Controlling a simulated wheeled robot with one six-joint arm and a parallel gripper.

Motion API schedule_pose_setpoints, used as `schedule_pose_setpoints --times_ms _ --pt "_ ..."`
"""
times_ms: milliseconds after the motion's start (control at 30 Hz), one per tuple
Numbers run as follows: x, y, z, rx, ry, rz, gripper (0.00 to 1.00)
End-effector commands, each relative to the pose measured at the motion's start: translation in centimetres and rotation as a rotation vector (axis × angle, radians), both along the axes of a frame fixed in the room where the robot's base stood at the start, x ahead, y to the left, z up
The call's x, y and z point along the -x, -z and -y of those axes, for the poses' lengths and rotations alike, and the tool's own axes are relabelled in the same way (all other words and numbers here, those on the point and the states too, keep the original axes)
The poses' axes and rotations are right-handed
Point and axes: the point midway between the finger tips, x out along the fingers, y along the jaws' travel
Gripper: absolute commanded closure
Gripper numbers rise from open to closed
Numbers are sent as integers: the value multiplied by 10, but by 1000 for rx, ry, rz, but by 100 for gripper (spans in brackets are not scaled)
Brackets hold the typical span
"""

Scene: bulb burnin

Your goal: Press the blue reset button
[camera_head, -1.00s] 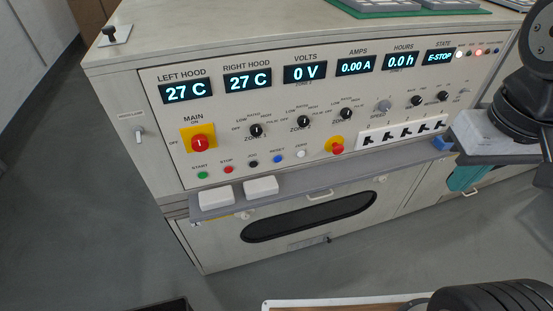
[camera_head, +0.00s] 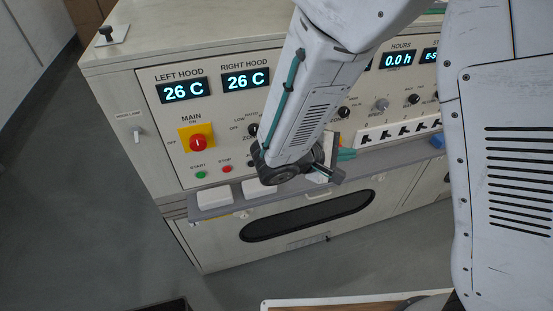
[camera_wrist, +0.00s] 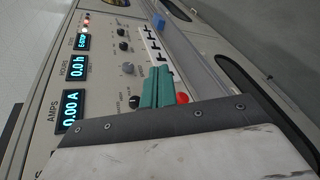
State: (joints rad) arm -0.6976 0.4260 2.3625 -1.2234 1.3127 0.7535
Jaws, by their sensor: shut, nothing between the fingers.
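The blue reset button is hidden behind my arm in the head view, and I cannot see it in the wrist view. The control panel (camera_head: 182,128) shows its green START button (camera_head: 201,174) and red STOP button (camera_head: 227,169) just left of my arm. My gripper (camera_head: 348,154) is in front of the panel's lower right part, its teal fingers partly hidden by my wrist. In the wrist view my gripper (camera_wrist: 158,87) is shut and empty, beside a red knob (camera_wrist: 183,98). I cannot tell whether the fingers touch the panel.
A yellow-backed red main switch (camera_head: 197,142) is on the panel's left. A grey ledge (camera_head: 228,206) with white blocks (camera_head: 215,196) juts out below the panel. A row of black switches (camera_head: 403,130) lies right of my gripper. Floor (camera_head: 110,230) is clear at left.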

Motion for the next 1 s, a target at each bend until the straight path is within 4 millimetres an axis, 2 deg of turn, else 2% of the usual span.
schedule_pose_setpoints --times_ms 33,200,300,400,567,1000 --pt "-5 21 -20 44 -89 -3 100" --pt "-14 82 -81 129 -368 19 100" --pt "-11 112 -108 151 -496 24 100" --pt "-7 133 -125 158 -583 26 100" --pt "-3 148 -137 162 -643 27 100" --pt "-8 148 -138 161 -644 27 100"
